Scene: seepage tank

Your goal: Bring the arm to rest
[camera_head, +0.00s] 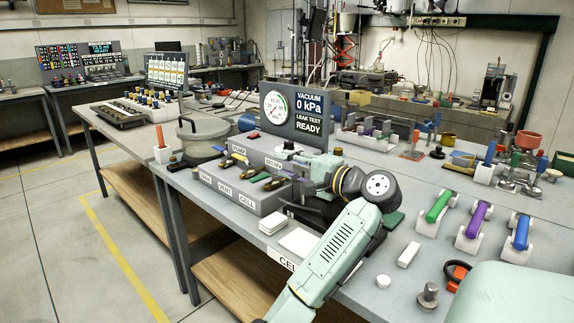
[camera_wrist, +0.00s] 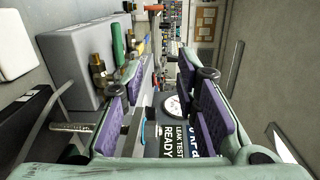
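My arm, pale green with dark joints, rises from the lower middle of the head view and bends over the front edge of the bench (camera_head: 395,262). In the wrist view my gripper (camera_wrist: 158,72) has its two purple-padded fingers well apart, with nothing held between them. The gauge and vacuum panel (camera_head: 295,110) shows through the gap, and it appears sideways in the wrist view (camera_wrist: 175,138). In the head view the arm's wrist end is over the bench beside the grey valve block (camera_head: 230,191), and the fingers cannot be made out clearly there.
The valve block with brass valves also shows left of the fingers in the wrist view (camera_wrist: 85,55). White tiles (camera_head: 298,241) lie near the arm. Green (camera_head: 438,206), purple (camera_head: 478,219) and blue (camera_head: 521,232) cylinders sit in white holders at right. The floor at left is clear.

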